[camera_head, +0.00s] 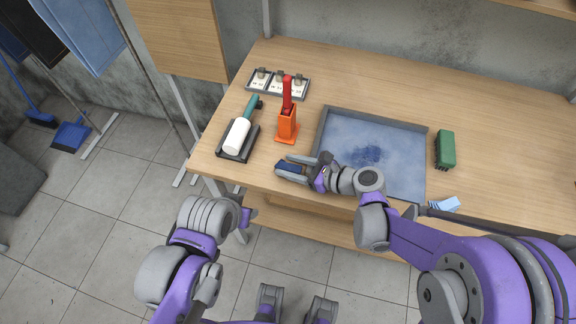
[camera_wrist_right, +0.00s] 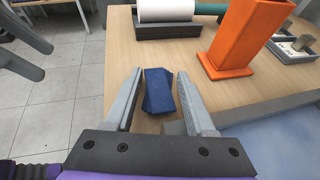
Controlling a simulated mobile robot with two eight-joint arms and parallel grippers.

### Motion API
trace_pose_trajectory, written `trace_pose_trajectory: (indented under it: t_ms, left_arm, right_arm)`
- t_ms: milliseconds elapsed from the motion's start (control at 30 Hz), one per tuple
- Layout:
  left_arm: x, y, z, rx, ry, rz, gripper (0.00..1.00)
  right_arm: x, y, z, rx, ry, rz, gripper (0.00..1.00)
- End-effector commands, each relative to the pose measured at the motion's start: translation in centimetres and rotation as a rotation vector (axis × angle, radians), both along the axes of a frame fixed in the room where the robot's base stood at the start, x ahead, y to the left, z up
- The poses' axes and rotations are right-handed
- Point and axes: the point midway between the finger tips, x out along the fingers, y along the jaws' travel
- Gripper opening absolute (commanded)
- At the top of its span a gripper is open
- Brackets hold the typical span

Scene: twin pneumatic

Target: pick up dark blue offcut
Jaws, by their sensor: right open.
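The dark blue offcut (camera_head: 289,166) lies on the wooden table near its front edge, left of the blue-grey tray. In the right wrist view the offcut (camera_wrist_right: 159,91) is a small folded dark blue piece between the two fingers. My right gripper (camera_head: 291,166) is open, with one finger on each side of the offcut. In the wrist view the right gripper (camera_wrist_right: 157,95) shows a gap between the offcut and its left finger; the right finger is close to the offcut's lower right. My left gripper (camera_head: 244,218) is low, off the table's front edge; its jaws are unclear.
A shallow tray (camera_head: 421,163) with a blue stain lies beside the right gripper. An orange holder (camera_head: 287,125), a white roller (camera_head: 237,135) in a dark stand and a label rack (camera_head: 304,88) stand behind. A green brush (camera_head: 446,149) and light blue piece (camera_head: 446,204) lie right.

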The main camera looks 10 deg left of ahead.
Motion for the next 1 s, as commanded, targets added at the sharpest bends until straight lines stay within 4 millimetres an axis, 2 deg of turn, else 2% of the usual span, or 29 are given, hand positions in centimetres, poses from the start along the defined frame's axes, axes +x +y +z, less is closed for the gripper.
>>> trace_pose_trajectory:
  t_ms: [100, 300, 600, 1000]
  left_arm:
    - [0.01, 0.0, 0.03, 0.0, 0.0, 0.0, 0.5]
    - [0.0, 0.0, 0.02, 0.0, 0.0, 0.0, 0.5]
    - [0.0, 0.0, 0.02, 0.0, 0.0, 0.0, 0.5]
    - [0.02, 0.0, 0.11, 0.0, 0.0, 0.0, 0.5]
  right_arm:
    - [0.2, 0.61, -0.28, -0.001, -0.001, -0.001, 0.55]
    - [0.21, 0.61, -0.3, -0.001, -0.001, -0.001, 0.55]
    - [0.2, 0.59, -0.29, -0.001, -0.001, -0.001, 0.01]
    - [0.17, 0.59, 0.16, -0.001, -0.001, -0.001, 0.0]
